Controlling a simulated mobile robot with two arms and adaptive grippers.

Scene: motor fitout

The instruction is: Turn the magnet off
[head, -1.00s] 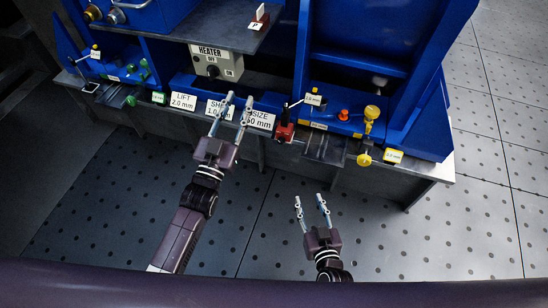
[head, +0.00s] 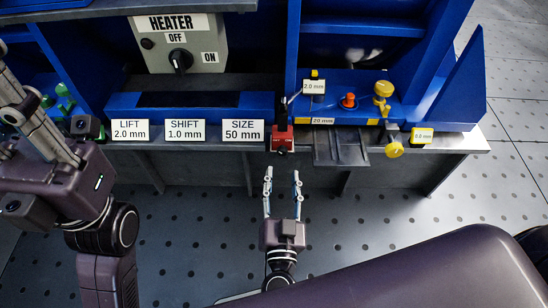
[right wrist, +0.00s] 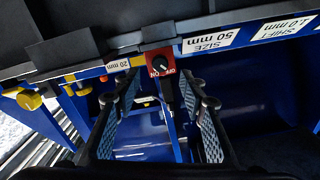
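A red block (head: 282,138) with a dark knob at its front sits at the bench edge, just right of the SIZE 50 mm label. In the right wrist view, the red block (right wrist: 171,82) shows the black knob (right wrist: 160,64) with lettering on both sides, partly hard to read. My right gripper (head: 282,174) is open and empty, just in front of and below the block, with no contact visible. In the right wrist view its fingers (right wrist: 158,92) stand apart, with the block between and beyond them. My left gripper (head: 22,108) is at the far left, its fingertips hard to make out.
A grey HEATER box (head: 182,42) with a knob stands behind the LIFT, SHIFT and SIZE labels. Right of the red block are a red knob (head: 348,100), yellow knobs (head: 383,90) and a dark plate (head: 340,148). The floor (head: 370,210) in front of the bench is clear.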

